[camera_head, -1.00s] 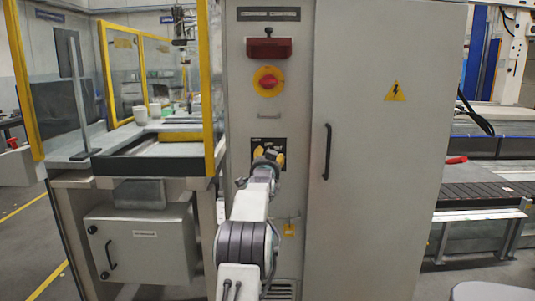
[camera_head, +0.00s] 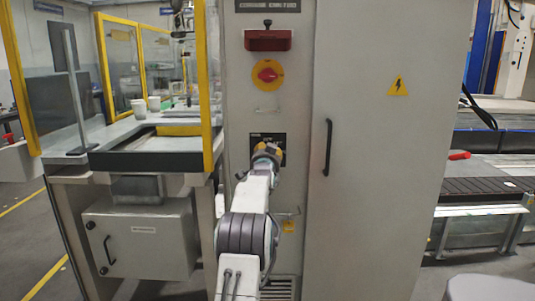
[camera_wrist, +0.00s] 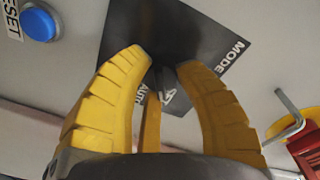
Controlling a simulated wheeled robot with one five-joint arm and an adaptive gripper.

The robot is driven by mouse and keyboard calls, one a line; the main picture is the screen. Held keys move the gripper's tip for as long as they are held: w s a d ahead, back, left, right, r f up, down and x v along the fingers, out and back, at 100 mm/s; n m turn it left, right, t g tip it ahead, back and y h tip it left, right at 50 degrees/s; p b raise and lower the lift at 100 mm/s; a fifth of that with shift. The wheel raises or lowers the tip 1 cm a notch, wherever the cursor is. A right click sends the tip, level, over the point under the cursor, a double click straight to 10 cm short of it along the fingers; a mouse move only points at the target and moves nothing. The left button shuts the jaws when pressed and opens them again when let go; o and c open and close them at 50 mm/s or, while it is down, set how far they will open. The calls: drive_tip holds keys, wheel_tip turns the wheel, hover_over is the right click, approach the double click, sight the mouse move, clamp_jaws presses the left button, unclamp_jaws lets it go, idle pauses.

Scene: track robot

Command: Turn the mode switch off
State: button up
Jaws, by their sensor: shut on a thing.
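The mode switch sits on a black square plate (camera_head: 281,137) on the grey cabinet front. In the wrist view, the plate (camera_wrist: 204,20) carries white lettering, with "MODE" and "AUTO" readable. My gripper (camera_head: 267,149) is at the plate and covers much of it in the head view. In the wrist view, the two ribbed yellow fingers of my gripper (camera_wrist: 166,62) close in on the dark switch knob (camera_wrist: 167,76) from both sides. The knob is small and mostly hidden, so its exact setting cannot be read.
A yellow disc with a red rotary knob (camera_head: 267,75) and a red box (camera_head: 268,40) are above the plate. A metal bracket (camera_wrist: 289,108) and a blue button (camera_wrist: 38,25) flank the plate in the wrist view. A tall door handle (camera_head: 328,147) is at right.

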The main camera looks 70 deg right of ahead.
clamp_jaws()
drive_tip(key=shift+b, duration=0.3)
drive_tip(key=n+b, duration=0.1)
drive_tip(key=n, duration=0.2)
drive_tip(key=shift+f+b, duration=0.1)
drive_tip(key=shift+b, duration=0.2)
drive_tip(key=n+b, duration=0.1)
drive_tip(key=n, duration=0.4)
drive_tip(key=shift+w+n+h, duration=0.15)
drive_tip(key=shift+n+h, duration=0.15)
